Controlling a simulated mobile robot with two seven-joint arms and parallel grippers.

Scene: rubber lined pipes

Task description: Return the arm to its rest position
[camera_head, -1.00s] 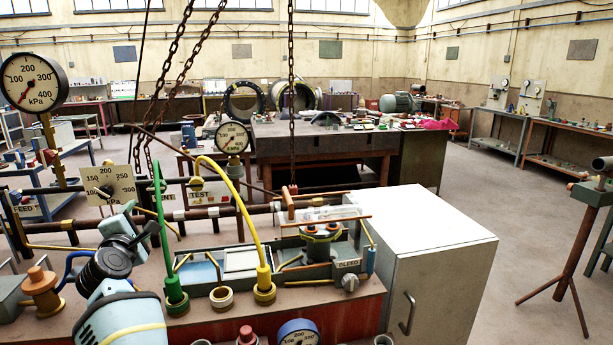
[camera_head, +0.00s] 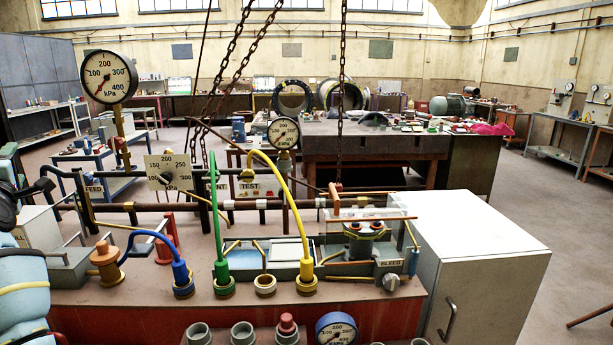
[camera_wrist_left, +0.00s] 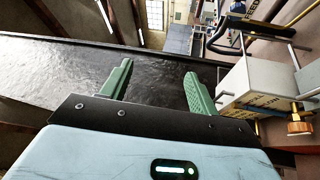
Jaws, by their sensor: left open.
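In the head view, my left arm (camera_head: 22,285) is at the lower left edge, beside the left end of the bench, and partly cut off by the frame. The left wrist view shows my left gripper (camera_wrist_left: 158,70): its two green fingers stand well apart with nothing between them. Behind them is a dark, glossy flat surface (camera_wrist_left: 65,75). My right gripper is not in either view.
The red-brown bench (camera_head: 350,300) carries hoses, sockets and a pressure gauge (camera_head: 336,328). A blue hose (camera_head: 150,234) arches near my left arm. A white cabinet (camera_head: 490,270) stands at the right. Chains (camera_head: 342,90) hang over the middle.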

